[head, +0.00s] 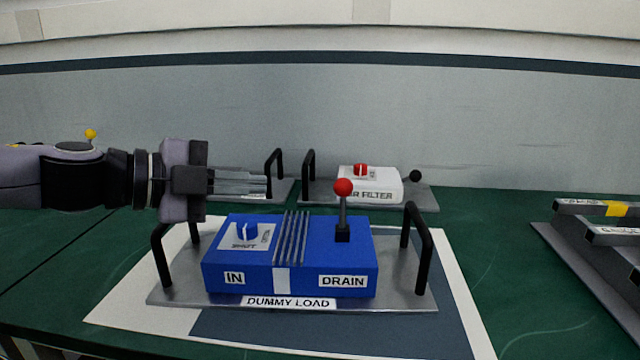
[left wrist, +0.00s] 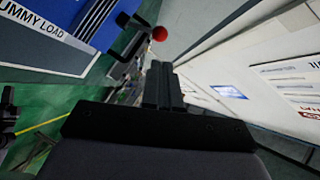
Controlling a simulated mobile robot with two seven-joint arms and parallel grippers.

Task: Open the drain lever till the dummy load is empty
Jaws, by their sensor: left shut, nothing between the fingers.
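The dummy load (head: 290,255) is a blue box on a grey plate, labelled IN at left and DRAIN at right. The drain lever (head: 342,210) stands upright on the box's right part, with a red ball on top (head: 343,187). A blue knob (head: 247,231) marked SHUT sits at the box's left. My left gripper (head: 266,184) is shut and empty, pointing right above the back left of the box, apart from the lever. In the left wrist view its fingers (left wrist: 163,86) show below a red ball (left wrist: 159,34). My right gripper is not in view.
Black handles stand at the left (head: 161,257) and right (head: 425,255) of the plate. Behind is a white filter box (head: 371,188) with a red knob and black ball. A grey rack (head: 600,255) stands at right. Green table is clear between.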

